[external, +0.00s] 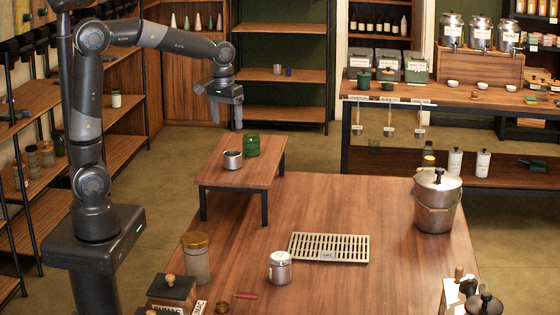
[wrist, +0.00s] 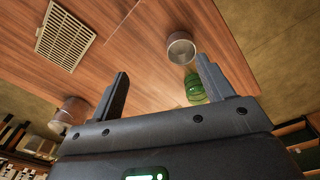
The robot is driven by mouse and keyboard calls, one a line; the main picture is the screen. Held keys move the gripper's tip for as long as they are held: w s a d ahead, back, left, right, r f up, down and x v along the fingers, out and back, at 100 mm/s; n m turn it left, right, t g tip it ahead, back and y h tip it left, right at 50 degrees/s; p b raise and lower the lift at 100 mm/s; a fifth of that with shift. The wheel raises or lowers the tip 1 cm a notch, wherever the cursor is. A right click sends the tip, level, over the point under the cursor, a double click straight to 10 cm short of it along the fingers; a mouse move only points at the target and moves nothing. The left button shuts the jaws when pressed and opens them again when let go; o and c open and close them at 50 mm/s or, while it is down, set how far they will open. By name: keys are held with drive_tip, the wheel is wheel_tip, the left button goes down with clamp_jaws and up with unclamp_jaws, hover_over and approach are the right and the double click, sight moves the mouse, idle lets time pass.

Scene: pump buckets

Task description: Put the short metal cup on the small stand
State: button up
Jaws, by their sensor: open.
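The short metal cup (external: 232,160) stands upright on the small raised wooden stand (external: 268,170), beside a green ribbed container (external: 251,146). The cup's open mouth also shows in the wrist view (wrist: 181,48), near the right fingertip in the picture; the green container shows just below it (wrist: 195,92). My gripper (external: 226,117) is open and empty, in the air above and behind the stand in the external view. Both spread fingers show in the wrist view (wrist: 162,66), with nothing between them.
The large table holds a slotted grate (external: 329,247), a lidded metal canister (external: 280,268), a big lidded bucket (external: 437,200) and a gold-lidded jar (external: 196,257). Boxes and small tools crowd the table's front. The large table's middle, around the grate, has free room.

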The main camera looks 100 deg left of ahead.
drive_tip(key=s+d+m+t, duration=0.2)
drive_tip(key=s+d+m, duration=0.4)
drive_tip(key=d, duration=0.6)
drive_tip(key=s+d+m+t, duration=0.3)
drive_tip(key=s+d+m, duration=0.3)
drive_tip(key=d, duration=0.7)
drive_tip(key=shift+s+r, duration=0.2)
drive_tip(key=shift+s, duration=0.3)
